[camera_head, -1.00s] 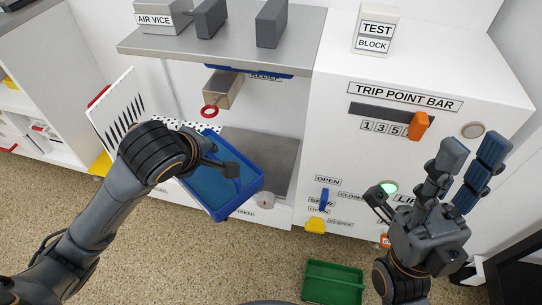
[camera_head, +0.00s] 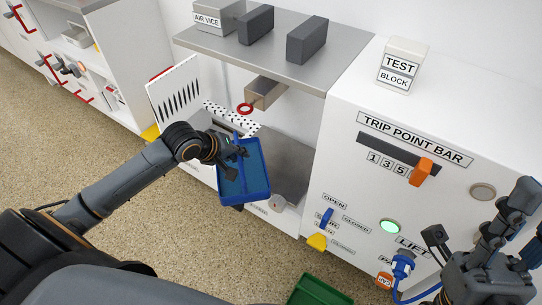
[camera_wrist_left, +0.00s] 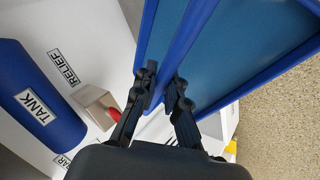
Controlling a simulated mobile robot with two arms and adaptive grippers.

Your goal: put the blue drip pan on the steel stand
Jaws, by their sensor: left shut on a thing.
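The blue drip pan (camera_head: 244,180) is a shallow rectangular tray in front of the open bay of the white cabinet. The pan is held in the air. A grey steel surface (camera_head: 290,170) lies in the bay behind the pan; I cannot tell for sure that it is the steel stand. My right gripper (camera_head: 500,235) is at the right edge, its fingers spread and apart, holding nothing visible.
A steel shelf (camera_head: 290,62) with grey blocks overhangs the bay. A square metal outlet (camera_head: 264,92) with a red ring sticks out beneath it. A slotted white panel (camera_head: 174,97) stands left. A green tray (camera_head: 320,291) lies on the floor. The test block (camera_head: 402,65) sits on the cabinet.

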